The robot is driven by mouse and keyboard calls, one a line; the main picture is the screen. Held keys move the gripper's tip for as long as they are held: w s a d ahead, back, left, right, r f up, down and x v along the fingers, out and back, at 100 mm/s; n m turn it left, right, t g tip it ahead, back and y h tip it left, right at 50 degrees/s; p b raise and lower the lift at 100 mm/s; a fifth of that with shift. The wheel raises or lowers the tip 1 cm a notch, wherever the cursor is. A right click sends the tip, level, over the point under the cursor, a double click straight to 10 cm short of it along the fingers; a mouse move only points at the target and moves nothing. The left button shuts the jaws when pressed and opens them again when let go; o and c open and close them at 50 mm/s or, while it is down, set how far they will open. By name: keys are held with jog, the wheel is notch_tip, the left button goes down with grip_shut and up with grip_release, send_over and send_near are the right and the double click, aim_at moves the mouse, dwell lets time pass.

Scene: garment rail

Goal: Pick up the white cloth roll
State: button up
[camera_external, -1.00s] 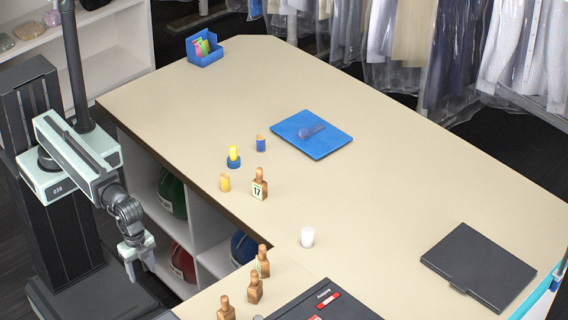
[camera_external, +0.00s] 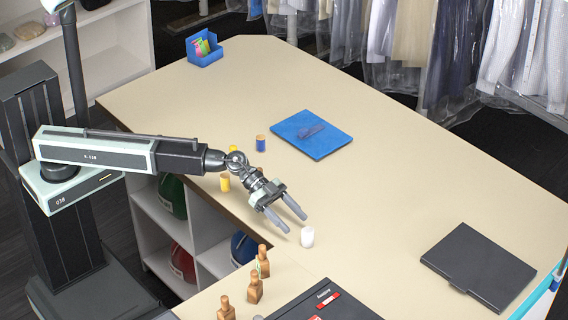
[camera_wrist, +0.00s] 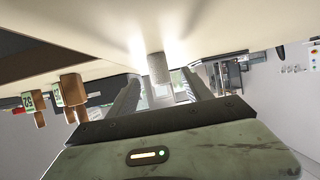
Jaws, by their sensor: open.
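The white cloth roll (camera_external: 307,237) is a small upright cylinder on the beige counter. My gripper (camera_external: 296,222) reaches out over the counter, its two grey fingers spread and empty, with the tips just short of the roll on its upper-left side. In the wrist view the roll (camera_wrist: 158,68) appears beyond and between my two open fingers (camera_wrist: 160,88). I cannot tell whether a fingertip touches it.
Several wooden tagged pieces (camera_external: 255,290) stand at the front corner by a black case (camera_external: 318,303). A blue tablet-like board (camera_external: 335,143) and a dark folder (camera_external: 478,268) lie farther off.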

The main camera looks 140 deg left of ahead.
aim_at(308, 237)
jog(key=b+x, duration=0.2)
jog(key=x, duration=0.6)
jog(key=shift+d+r+b, duration=0.1)
jog(key=shift+d+b, duration=0.1)
jog(key=shift+b, duration=0.15)
jog(key=shift+r, duration=0.1)
grip_shut()
